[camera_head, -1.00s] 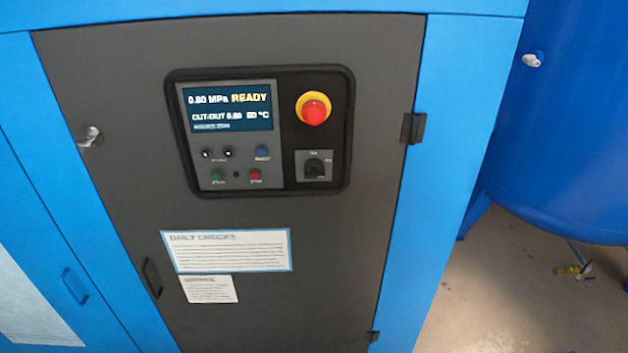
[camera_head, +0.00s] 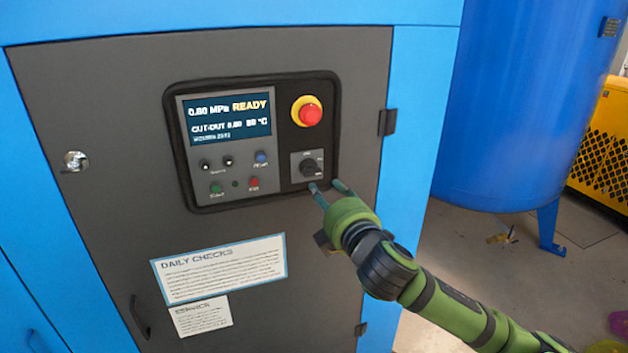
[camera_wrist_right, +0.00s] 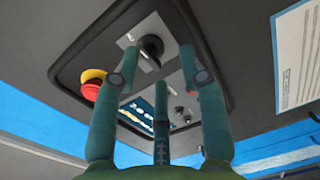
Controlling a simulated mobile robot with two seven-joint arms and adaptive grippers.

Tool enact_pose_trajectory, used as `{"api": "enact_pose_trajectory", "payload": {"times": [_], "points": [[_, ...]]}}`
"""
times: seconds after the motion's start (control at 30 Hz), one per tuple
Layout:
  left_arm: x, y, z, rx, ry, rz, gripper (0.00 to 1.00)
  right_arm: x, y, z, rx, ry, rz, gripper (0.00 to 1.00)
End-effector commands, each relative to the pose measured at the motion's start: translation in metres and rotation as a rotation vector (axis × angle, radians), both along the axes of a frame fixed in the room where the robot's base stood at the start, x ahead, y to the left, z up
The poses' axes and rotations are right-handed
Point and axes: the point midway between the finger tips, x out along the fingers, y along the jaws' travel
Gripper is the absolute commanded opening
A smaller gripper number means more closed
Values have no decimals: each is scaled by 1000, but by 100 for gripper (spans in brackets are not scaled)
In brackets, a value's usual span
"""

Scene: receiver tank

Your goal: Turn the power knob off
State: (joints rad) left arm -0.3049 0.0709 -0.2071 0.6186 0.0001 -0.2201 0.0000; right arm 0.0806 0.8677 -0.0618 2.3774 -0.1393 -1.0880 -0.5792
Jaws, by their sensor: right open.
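The power knob (camera_head: 308,167) is a black rotary knob on a grey square plate at the lower right of the control panel, below the red emergency button. It also shows in the right wrist view (camera_wrist_right: 152,46), between the finger tips and beyond them. My right gripper (camera_head: 327,187) is open, just below and to the right of the knob in the head view. In the right wrist view its fingers (camera_wrist_right: 158,62) spread to either side of the knob. I cannot tell whether they touch it. The left gripper is not in view.
The red emergency button (camera_head: 308,112) on its yellow ring sits just above the knob. The display (camera_head: 229,116) reads READY, with small buttons below it. A door hinge (camera_head: 388,122) juts out right of the panel. A blue tank (camera_head: 535,100) stands at the right.

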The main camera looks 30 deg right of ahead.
Motion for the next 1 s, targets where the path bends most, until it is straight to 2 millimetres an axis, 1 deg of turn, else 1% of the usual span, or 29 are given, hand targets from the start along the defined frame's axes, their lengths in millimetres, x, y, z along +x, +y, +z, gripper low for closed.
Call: {"api": "enact_pose_trajectory", "payload": {"times": [0.03,0.1,0.2,0.37,0.5,0.6,0.73,1.0], "points": [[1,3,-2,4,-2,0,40,-6,5,12,-25,-21,10,42],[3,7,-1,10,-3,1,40,-9,9,21,-43,-35,14,42],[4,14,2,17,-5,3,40,-4,8,26,-51,-40,14,42],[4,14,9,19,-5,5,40,19,2,27,-49,-41,13,42],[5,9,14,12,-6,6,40,39,-2,27,-48,-40,14,42],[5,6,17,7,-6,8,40,49,-5,26,-47,-39,14,42],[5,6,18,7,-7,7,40,56,-6,24,-47,-39,17,42],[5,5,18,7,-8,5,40,58,-6,24,-48,-39,17,42]]}}
